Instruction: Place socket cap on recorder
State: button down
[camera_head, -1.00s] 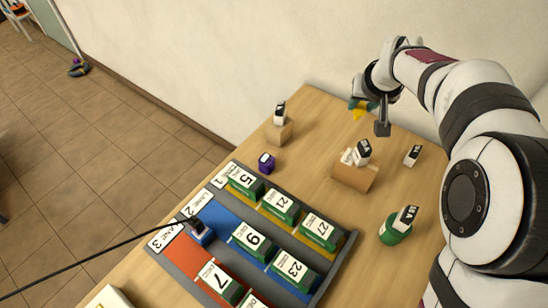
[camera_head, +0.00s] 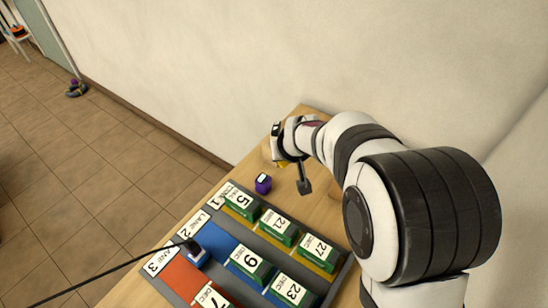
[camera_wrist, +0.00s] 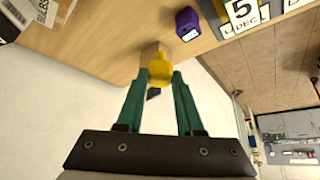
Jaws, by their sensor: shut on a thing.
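My gripper (camera_wrist: 160,77) has green fingers shut on a small yellow piece (camera_wrist: 160,72), which appears to be the socket cap. In the head view the yellow piece (camera_head: 282,164) shows just below my gripper (camera_head: 284,161), over the table's far end. A small wooden block (camera_wrist: 150,50) is behind the yellow piece in the wrist view, mostly covered. A black-and-white labelled piece (camera_head: 275,129) shows beside the gripper. I cannot tell whether the cap touches the block. A small purple device (camera_head: 263,184) with a pale top stands nearby on the table. No recorder is clearly identifiable.
A lane tray (camera_head: 216,266) with green numbered blocks (camera_head: 239,203) fills the front of the table. A dark cable (camera_head: 110,269) runs to a piece in the blue lane (camera_head: 212,237). A pale wall (camera_head: 230,70) rises behind the table. My arm covers the right side.

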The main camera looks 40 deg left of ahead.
jog(key=a+f, duration=0.1)
jog(key=s+a+f, duration=0.1)
jog(key=a, duration=0.1)
jog(key=a+f, duration=0.1)
jog(key=a, duration=0.1)
jog(key=shift+s+a+f, duration=0.15)
jog(key=shift+s+f, duration=0.05)
jog(key=shift+s, duration=0.15)
jog(key=shift+a+f, duration=0.1)
jog(key=shift+f, duration=1.9)
jog(key=shift+f, duration=0.15)
jog(key=c, duration=0.5)
grip_release()
jog(key=shift+c, duration=0.2)
